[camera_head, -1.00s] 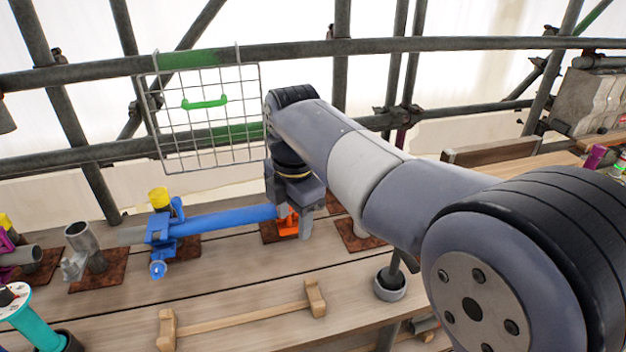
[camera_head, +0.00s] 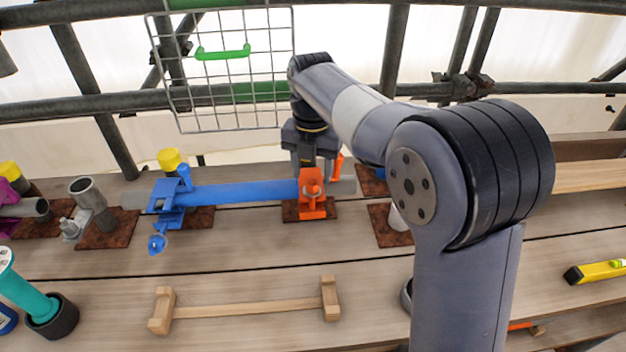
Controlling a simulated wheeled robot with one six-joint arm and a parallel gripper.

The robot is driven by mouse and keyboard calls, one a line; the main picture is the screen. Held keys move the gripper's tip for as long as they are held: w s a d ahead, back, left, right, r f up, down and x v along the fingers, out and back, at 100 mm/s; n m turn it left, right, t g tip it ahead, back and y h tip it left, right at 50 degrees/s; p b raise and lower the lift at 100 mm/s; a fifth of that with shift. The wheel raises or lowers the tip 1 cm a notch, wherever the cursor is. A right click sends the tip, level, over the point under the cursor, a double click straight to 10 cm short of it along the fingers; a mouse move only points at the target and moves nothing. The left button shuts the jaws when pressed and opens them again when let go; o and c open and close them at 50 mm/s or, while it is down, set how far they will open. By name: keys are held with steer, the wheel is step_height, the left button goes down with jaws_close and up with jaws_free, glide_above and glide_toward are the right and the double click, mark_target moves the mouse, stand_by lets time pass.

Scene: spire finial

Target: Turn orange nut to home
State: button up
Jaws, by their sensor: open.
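The orange clamp (camera_head: 313,203) stands on a rusty plate at the right part of a blue tube (camera_head: 243,193). An orange piece (camera_head: 337,166), perhaps the nut or its bolt, sticks up at the clamp's upper right; I cannot tell which part is the nut. My gripper (camera_head: 309,170) points down right at the top of the orange clamp, in front of or above the tube. Its jaws are open, but the fingers partly overlap the clamp, and whether they touch it is hidden.
A wire basket (camera_head: 225,75) hangs above. A grey tube fitting (camera_head: 91,203) stands at left. A wooden handle bar (camera_head: 245,308) lies in front. A yellow level (camera_head: 597,272) lies at right.

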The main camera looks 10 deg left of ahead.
mark_target(312, 177)
steer(key=shift+f, duration=1.65)
steer(key=c, duration=1)
steer(key=shift+o, duration=0.2)
